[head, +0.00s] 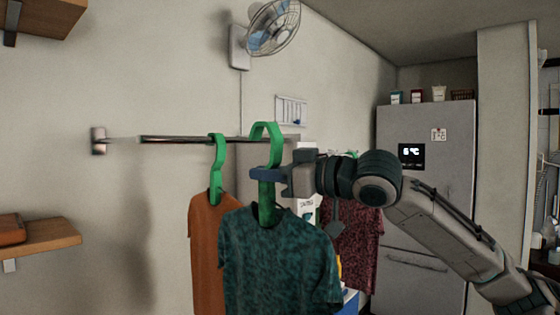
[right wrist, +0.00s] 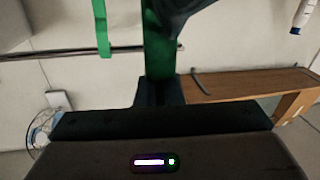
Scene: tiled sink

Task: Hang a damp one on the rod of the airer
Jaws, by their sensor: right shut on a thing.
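A mottled dark teal shirt (head: 280,262) hangs upright from a green hanger (head: 265,208). My right gripper (head: 268,175) is shut on this hanger's neck, below its hook. The held hanger also shows in the right wrist view (right wrist: 157,50). The metal rod (head: 180,139) of the airer runs out from the left wall. The held hook overlaps the rod in the head view; I cannot tell whether it is around the rod or in front of it. An orange shirt (head: 203,240) hangs from another green hanger (head: 217,165) at the rod, left of the teal one. My left gripper is out of view.
A dark red patterned shirt (head: 352,240) hangs behind my right wrist. A grey fridge (head: 430,190) stands at the right. A wall fan (head: 272,27) is above the rod, and wooden shelves (head: 45,238) are at the left. The rod's left stretch is bare.

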